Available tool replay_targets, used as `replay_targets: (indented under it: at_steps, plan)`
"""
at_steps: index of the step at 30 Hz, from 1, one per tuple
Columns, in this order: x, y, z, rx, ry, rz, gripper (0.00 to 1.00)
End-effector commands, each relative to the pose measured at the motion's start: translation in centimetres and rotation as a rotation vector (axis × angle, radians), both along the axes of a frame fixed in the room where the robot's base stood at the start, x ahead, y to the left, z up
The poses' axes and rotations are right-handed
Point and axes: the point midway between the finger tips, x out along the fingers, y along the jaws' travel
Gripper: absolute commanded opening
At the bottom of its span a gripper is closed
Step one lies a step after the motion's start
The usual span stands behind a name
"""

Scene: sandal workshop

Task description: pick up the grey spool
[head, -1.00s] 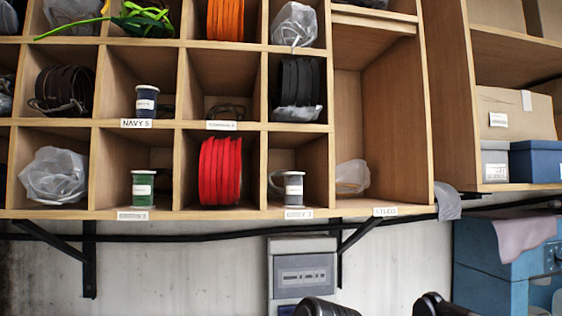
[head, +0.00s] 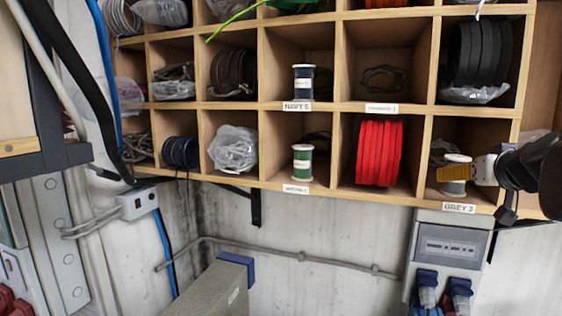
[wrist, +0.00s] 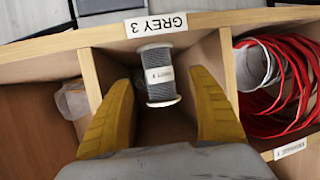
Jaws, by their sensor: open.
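The grey spool (wrist: 158,72), with pale flanges and a label, stands in the GREY 3 compartment of the wooden rack. In the head view the spool (head: 457,159) is partly hidden by my gripper (head: 453,174). In the wrist view my gripper (wrist: 160,82) is open, with one yellow finger on each side of the spool. Gaps show between the fingers and the spool, and I see no contact. The GREY 3 label (wrist: 156,24) is on the shelf edge in front of it.
Wooden dividers (wrist: 91,75) stand close on both sides of the fingers. Red coils (head: 379,152) fill the neighbouring compartment. A green spool (head: 302,161) and a navy spool (head: 303,83) sit further left. A grey wall box (head: 449,250) hangs below the rack.

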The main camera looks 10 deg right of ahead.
Motion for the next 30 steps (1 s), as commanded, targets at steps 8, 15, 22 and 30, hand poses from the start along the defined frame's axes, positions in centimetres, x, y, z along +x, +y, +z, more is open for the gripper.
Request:
replay_targets:
  at_steps: [8,15,22,30]
  plan:
    - [2.8,-1.0,-1.4,-0.001,0.0,0.001,0.69]
    - [4.8,-1.5,-2.4,0.001,0.001,0.002,0.69]
    - [4.8,-1.5,-2.5,0.001,0.001,0.001,0.57]
    - [4.8,-1.5,-2.4,0.001,0.001,0.001,0.09]
